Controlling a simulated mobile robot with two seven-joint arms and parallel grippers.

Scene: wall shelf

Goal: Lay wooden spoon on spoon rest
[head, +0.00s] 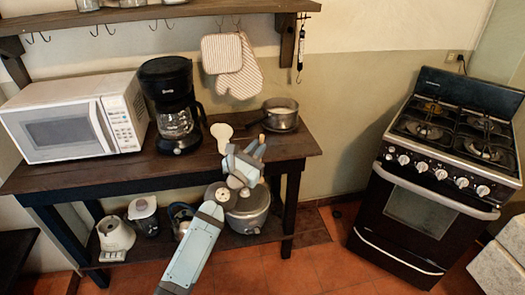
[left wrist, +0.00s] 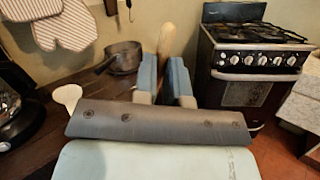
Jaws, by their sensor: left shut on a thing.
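The white spoon rest (head: 221,131) lies on the dark wooden table, right of the coffee maker; it also shows in the left wrist view (left wrist: 68,96). My left gripper (head: 246,152) is over the table's front edge, to the right of and nearer than the spoon rest. It is shut on the wooden spoon (left wrist: 167,40), whose light wooden end rises beyond the fingers in the left wrist view. In the head view only a small bit of the spoon (head: 262,138) shows above the fingers; the rest is hidden. The spoon is apart from the spoon rest. My right gripper is not in view.
A metal pot (head: 281,112) stands on the table just behind my left gripper. The coffee maker (head: 172,100) and microwave (head: 75,115) fill the left of the table. Oven mitts (head: 235,65) hang above. A stove (head: 435,165) stands apart on the right.

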